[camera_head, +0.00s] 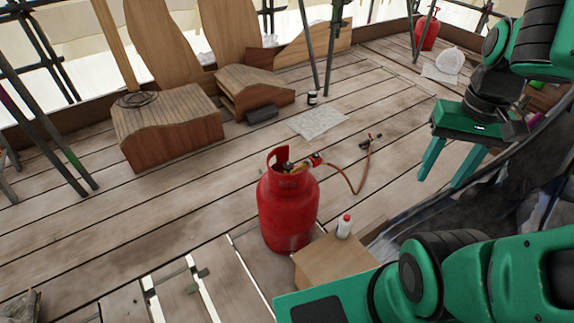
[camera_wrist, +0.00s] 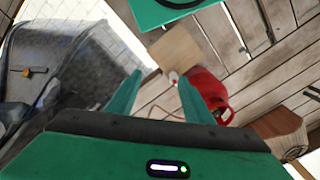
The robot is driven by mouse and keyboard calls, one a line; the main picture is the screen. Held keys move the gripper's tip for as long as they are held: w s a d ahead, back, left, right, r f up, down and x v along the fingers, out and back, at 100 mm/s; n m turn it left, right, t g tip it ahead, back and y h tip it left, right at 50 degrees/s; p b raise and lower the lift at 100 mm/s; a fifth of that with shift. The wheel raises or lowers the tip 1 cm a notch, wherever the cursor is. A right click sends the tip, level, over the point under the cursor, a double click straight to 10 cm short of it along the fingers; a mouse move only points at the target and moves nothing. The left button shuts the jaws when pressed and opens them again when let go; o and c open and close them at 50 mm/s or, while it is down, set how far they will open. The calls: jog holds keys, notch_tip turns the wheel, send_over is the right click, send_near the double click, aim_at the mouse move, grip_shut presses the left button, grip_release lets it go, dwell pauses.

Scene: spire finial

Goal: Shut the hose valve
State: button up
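A red gas cylinder (camera_head: 288,212) stands upright on the plank deck, with a red collar around its top. Brass and red valve fittings (camera_head: 315,160) sit at the collar, and an orange-brown hose (camera_head: 352,187) runs from them to a torch (camera_head: 370,140) on the deck. The valve's setting is too small to tell. My gripper (camera_head: 438,184) is open and empty, to the right of the cylinder and apart from it. In the wrist view, the cylinder (camera_wrist: 207,90) shows partly behind the right finger of my gripper (camera_wrist: 160,80); the valve is not clear there.
A box (camera_head: 330,262) with a white red-capped bottle (camera_head: 344,227) on it stands close to the cylinder's right. A dark sheet (camera_head: 440,215) lies at right. Wooden blocks (camera_head: 165,130) and scaffold poles stand behind. The deck left of the cylinder is mostly clear.

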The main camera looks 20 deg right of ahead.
jog(key=shift+o, duration=0.2)
jog(key=w+n, duration=0.4)
jog(key=w, duration=1.2)
jog(key=shift+d+f+n, duration=0.25)
jog(key=shift+f+n, duration=0.15)
jog(key=n, duration=1.4)
send_over(287, 164)
notch_tip(287, 164, down, 30)
jog(key=f, duration=1)
jog(key=shift+s, duration=0.2)
jog(key=shift+a+r, duration=0.1)
jog(key=shift+c, duration=0.6)
jog(key=c, duration=0.9)
